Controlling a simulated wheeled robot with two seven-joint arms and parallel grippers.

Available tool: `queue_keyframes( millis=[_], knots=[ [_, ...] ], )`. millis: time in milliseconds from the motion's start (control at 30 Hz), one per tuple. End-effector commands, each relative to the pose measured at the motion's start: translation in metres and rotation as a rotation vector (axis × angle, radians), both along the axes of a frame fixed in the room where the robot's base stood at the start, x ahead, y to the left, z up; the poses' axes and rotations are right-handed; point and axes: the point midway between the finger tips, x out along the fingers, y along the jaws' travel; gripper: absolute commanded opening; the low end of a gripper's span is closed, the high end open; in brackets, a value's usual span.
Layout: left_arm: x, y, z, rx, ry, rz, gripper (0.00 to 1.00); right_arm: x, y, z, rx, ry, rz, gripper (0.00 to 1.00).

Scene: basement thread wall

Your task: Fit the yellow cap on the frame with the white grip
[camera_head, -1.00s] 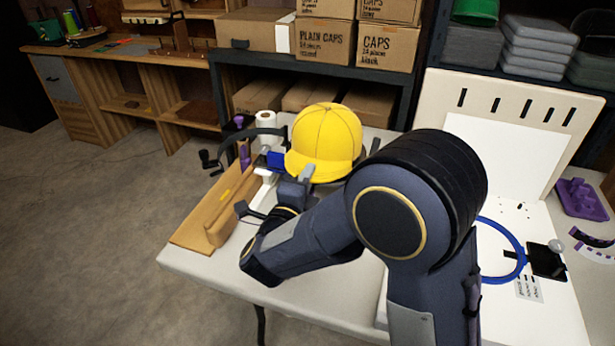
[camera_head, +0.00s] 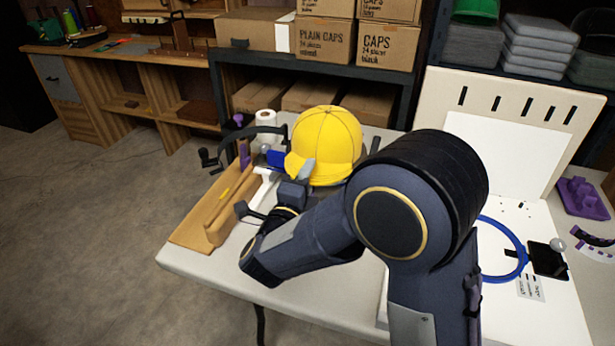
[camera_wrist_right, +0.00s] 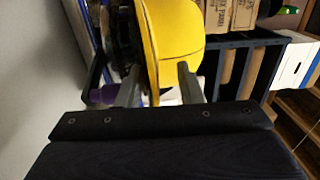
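The yellow cap (camera_head: 328,142) sits crown up on the left part of the white table, at the far end of the wooden holder, over or against a dark curved frame (camera_head: 277,130). A white part (camera_head: 265,184), perhaps the grip, shows left of the cap, by a blue piece (camera_head: 276,158). The cap hides much of the frame, so I cannot tell how it is seated. My right gripper (camera_head: 308,170) is at the brim. In the right wrist view its fingers (camera_wrist_right: 158,82) stand apart with the brim between them and gaps beside it. My left gripper is out of view.
A wooden holder (camera_head: 212,215) lies along the table's left edge. A white paper roll (camera_head: 266,118) stands behind it. A blue ring (camera_head: 520,245) lies on the right-hand panel. Cardboard boxes (camera_head: 325,45) fill the rear shelf. The table's front left is clear.

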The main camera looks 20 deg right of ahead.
Motion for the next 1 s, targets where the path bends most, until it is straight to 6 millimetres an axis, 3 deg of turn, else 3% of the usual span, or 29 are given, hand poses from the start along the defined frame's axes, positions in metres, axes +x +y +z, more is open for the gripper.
queue_keyframes(
  millis=[267,700,1000],
  knots=[
    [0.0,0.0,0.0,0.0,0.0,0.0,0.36,-0.002,0.002,-0.001,0.001,0.001,0.001,0.33],
    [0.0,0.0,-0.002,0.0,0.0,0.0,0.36,-0.056,0.039,-0.004,0.0,0.001,0.004,0.33],
    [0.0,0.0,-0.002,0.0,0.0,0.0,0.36,-0.061,0.041,-0.005,0.014,0.019,0.017,0.33]
  ],
)
